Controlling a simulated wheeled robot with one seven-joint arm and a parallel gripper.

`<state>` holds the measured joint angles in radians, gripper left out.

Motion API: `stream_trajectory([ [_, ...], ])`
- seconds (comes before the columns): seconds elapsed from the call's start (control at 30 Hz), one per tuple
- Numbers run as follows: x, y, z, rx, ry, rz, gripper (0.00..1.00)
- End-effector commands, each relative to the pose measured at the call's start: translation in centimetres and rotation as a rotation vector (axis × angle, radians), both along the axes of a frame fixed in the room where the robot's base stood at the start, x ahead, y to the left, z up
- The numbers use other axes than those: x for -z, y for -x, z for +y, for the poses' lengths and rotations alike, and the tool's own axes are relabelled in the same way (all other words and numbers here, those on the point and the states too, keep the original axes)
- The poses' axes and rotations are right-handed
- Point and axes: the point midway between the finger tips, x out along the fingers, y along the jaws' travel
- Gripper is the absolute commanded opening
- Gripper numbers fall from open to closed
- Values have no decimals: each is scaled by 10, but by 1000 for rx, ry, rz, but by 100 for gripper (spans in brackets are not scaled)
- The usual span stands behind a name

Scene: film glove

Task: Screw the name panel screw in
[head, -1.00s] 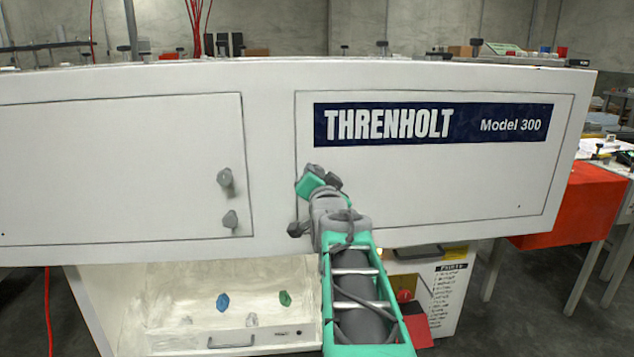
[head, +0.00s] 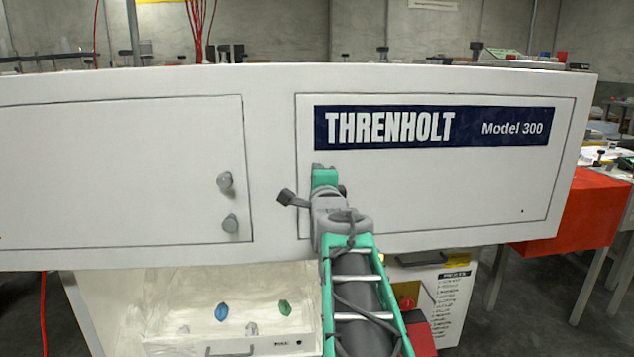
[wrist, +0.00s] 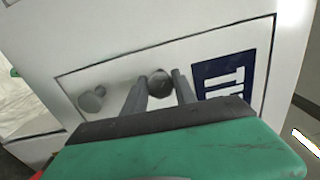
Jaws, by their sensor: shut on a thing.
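The name panel (head: 440,185) is a white panel with a dark blue THRENHOLT plate (head: 435,127), on the front of a white machine. My gripper (head: 319,170) is at the panel's upper left edge, below the plate. In the wrist view, my gripper (wrist: 160,80) has its two grey fingers on either side of a round grey screw knob (wrist: 160,84) and is shut on it. A second grey knob (wrist: 92,98) sticks out from the same panel edge.
The left panel (head: 110,170) has two grey knobs (head: 225,181) at its right edge. Below is an open white bay (head: 180,295) with blue and green knobs. A red-covered table (head: 575,210) stands at right. The space in front of the name panel's right part is clear.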

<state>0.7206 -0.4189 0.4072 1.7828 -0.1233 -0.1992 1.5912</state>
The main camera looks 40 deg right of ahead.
Motion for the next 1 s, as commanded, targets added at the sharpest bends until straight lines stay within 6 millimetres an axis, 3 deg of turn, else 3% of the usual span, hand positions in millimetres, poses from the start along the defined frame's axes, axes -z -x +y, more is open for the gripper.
stream_trajectory([
  [0.6,-1,0,-1,1,-472,-323,0],
  [1.0,-1,1,-1,1,-671,-459,0],
])
